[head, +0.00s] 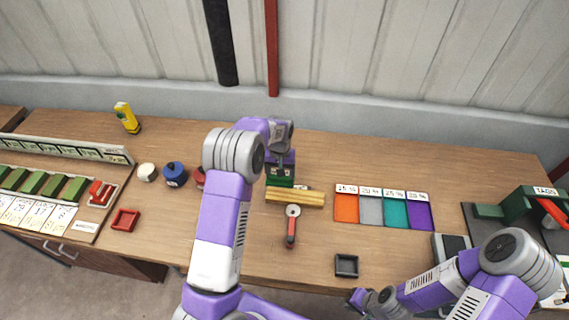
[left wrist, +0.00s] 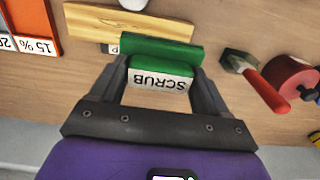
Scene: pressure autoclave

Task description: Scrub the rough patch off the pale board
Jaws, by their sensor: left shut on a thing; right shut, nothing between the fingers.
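The pale board (head: 296,196) is a yellowish wooden strip lying on the workbench; it also shows at the top of the left wrist view (left wrist: 125,22). My left gripper (left wrist: 160,68) is shut on a green block with a white label reading SCRUB (left wrist: 160,75). In the head view the green block (head: 280,177) is at the far edge of the board, near its left end. I cannot tell whether it touches the board. I cannot make out the rough patch. My right gripper (head: 358,298) is shut and empty near the bench's front edge, away from the board.
A red-handled tool with a round head (head: 291,226) lies just in front of the board. A dark square tray (head: 346,265) is at the front. Coloured labelled bins (head: 383,207) stand to the right. A blue pot (head: 175,174) and a white round object (head: 147,172) stand left.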

